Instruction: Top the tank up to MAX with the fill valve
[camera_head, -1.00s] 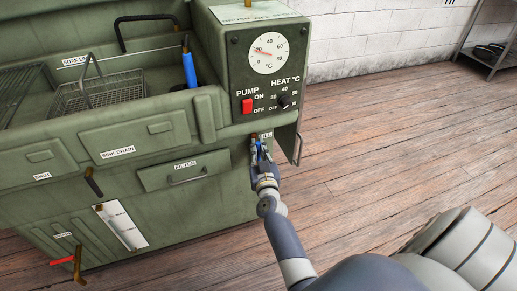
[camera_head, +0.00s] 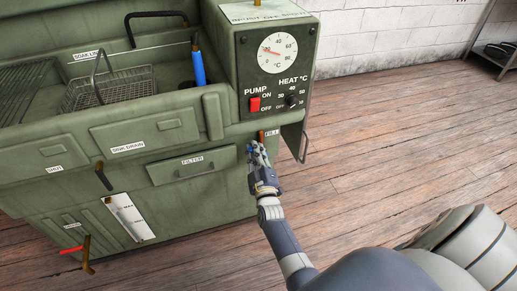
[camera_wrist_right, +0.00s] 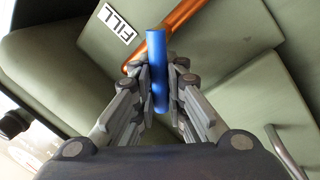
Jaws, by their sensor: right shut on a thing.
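The fill valve has a blue lever (camera_wrist_right: 159,80) on a copper pipe (camera_wrist_right: 155,45), beside the FILL label (camera_wrist_right: 116,22). In the head view the pipe (camera_head: 262,135) comes out under the control box. My right gripper (camera_head: 256,150) is there, shut on the blue lever; in the right wrist view its fingers (camera_wrist_right: 160,88) press on both sides of it. The tank's sight gauge (camera_head: 127,217) is a white plate with a slanting tube on the lower front; its MAX mark is small and the level cannot be read. My left gripper is not in view.
The green washer's control box (camera_head: 275,65) carries a dial, a red pump switch (camera_head: 254,104) and a heat knob (camera_head: 291,101). Wooden floor (camera_head: 400,150) lies open to the right.

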